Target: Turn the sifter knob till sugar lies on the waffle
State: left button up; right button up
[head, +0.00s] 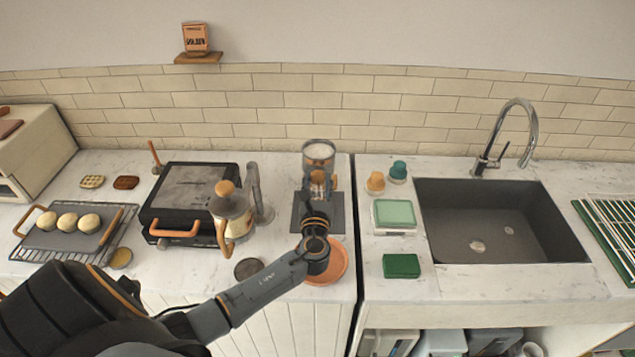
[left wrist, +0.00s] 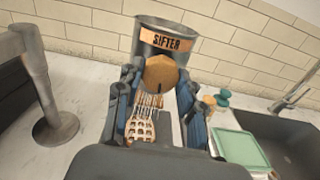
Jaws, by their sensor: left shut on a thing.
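The sifter (head: 319,152) stands upright on a dark base (head: 336,216). In the left wrist view its grey drum (left wrist: 203,50) carries a "SIFTER" label, with the round wooden knob (left wrist: 160,74) facing me. My left gripper (head: 317,190) is shut on the knob; in the left wrist view its fingers (left wrist: 160,92) lie on both sides of it. Below the knob, between the fingers, a tan latticed piece (left wrist: 141,129) that looks like the waffle shows partly. Pale patches show on it; I cannot tell whether they are sugar. My right gripper is in neither view.
A terracotta plate (head: 341,264) lies under my left forearm. A green-lidded box (head: 394,213), a green sponge (head: 401,266) and the sink (head: 500,220) are to the right.

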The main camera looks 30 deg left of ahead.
pick_arm(q)
jog(key=o, duration=1.2)
jog(key=shift+f, duration=0.1)
jog(key=shift+c, duration=0.2)
jog(key=shift+s+d, duration=0.15)
jog(key=shift+s, duration=0.05)
jog(key=v, duration=1.1)
jog(key=shift+s, duration=0.3)
